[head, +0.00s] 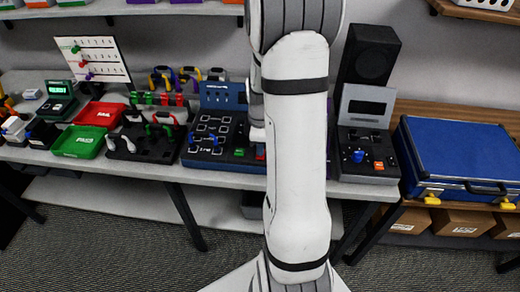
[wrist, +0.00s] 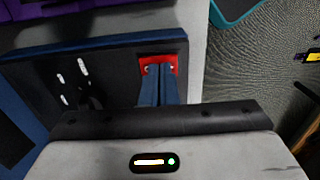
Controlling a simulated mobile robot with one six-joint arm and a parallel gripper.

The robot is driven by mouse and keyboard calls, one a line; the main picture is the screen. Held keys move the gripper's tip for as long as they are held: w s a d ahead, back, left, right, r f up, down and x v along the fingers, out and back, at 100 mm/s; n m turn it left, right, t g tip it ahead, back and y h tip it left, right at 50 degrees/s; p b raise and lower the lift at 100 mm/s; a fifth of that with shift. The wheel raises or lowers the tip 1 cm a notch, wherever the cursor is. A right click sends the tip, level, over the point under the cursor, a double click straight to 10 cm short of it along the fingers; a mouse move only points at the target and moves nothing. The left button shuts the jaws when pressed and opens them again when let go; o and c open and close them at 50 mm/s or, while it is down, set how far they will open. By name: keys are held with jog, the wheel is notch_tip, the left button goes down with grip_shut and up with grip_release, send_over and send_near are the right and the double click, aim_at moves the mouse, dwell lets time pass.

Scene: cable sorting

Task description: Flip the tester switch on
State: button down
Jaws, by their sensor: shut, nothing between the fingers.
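A blue-framed board with a dark face (head: 205,158) stands on the bench left of my arm in the head view and looks like the tester. It has a green part (head: 239,152) and a red part (head: 260,152) near its right front edge. In the wrist view a dark panel (wrist: 110,75) with a blue edge carries a red plate (wrist: 173,61), which may be the switch. My gripper (wrist: 158,68) is shut and empty, its fingertips over this plate. I cannot tell whether they touch it, and the switch position is hidden. In the head view my arm hides the gripper.
A unit with a grey screen (head: 368,105), blue knob and orange button stands right of my arm. A blue case (head: 460,150) lies farther right. Red (head: 98,114) and green (head: 78,141) trays and cable racks fill the left bench. The floor in front is clear.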

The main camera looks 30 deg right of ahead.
jog(key=shift+w+r+p, duration=0.1)
jog(key=shift+r+p, duration=0.15)
jog(key=shift+p, duration=0.05)
notch_tip(320, 180, up, 14)
jog(key=shift+w+d+f+p, duration=0.15)
jog(key=shift+d+f+p, duration=0.1)
jog(key=shift+p, duration=0.1)
jog(key=shift+f, duration=0.15)
